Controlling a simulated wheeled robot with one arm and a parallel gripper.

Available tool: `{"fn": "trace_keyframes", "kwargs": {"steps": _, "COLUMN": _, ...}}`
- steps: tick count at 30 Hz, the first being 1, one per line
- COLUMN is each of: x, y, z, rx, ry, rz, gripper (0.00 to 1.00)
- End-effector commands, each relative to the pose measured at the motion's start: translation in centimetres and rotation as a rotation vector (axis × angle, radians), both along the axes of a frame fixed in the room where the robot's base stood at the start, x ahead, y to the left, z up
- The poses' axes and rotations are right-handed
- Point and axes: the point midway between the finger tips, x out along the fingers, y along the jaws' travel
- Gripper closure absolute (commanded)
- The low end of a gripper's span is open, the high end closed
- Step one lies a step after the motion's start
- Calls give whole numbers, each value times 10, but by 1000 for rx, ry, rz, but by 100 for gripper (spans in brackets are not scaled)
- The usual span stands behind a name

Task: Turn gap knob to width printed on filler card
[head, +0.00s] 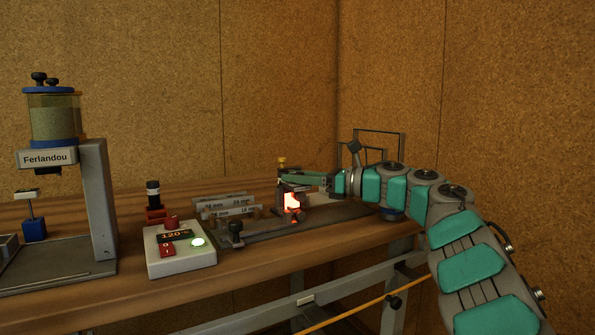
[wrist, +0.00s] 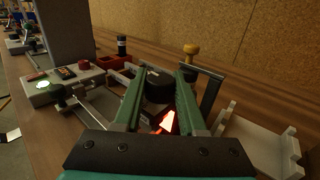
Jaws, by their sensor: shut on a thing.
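My gripper (wrist: 171,74) shows in the wrist view with its two long green fingers on either side of a black round knob (wrist: 159,88). The fingers are shut on this knob. In the head view my gripper (head: 286,174) reaches left over the fixture at the right part of the bench, and the knob is hard to make out there. A glowing orange-red part (head: 292,202) is just below the fingers; it also shows in the wrist view (wrist: 167,122). I cannot make out a filler card or a readable width on one.
A control box (head: 180,247) reading about 120 °C, with a lit green lamp, stands left of the fixture. Grey bars (head: 228,205) with mm markings lie behind it. A "Ferlandou" hopper (head: 54,115) stands far left. A yellow-topped knob (wrist: 191,49) is beyond my fingers.

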Motion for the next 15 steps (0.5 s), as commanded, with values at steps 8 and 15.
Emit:
{"fn": "trace_keyframes", "kwargs": {"steps": 8, "x": 0, "y": 1, "z": 4, "rx": 3, "ry": -1, "rz": 66, "gripper": 100}}
{"fn": "trace_keyframes", "kwargs": {"steps": 15, "x": 0, "y": 1, "z": 2, "rx": 2, "ry": 0, "rz": 95, "gripper": 100}}
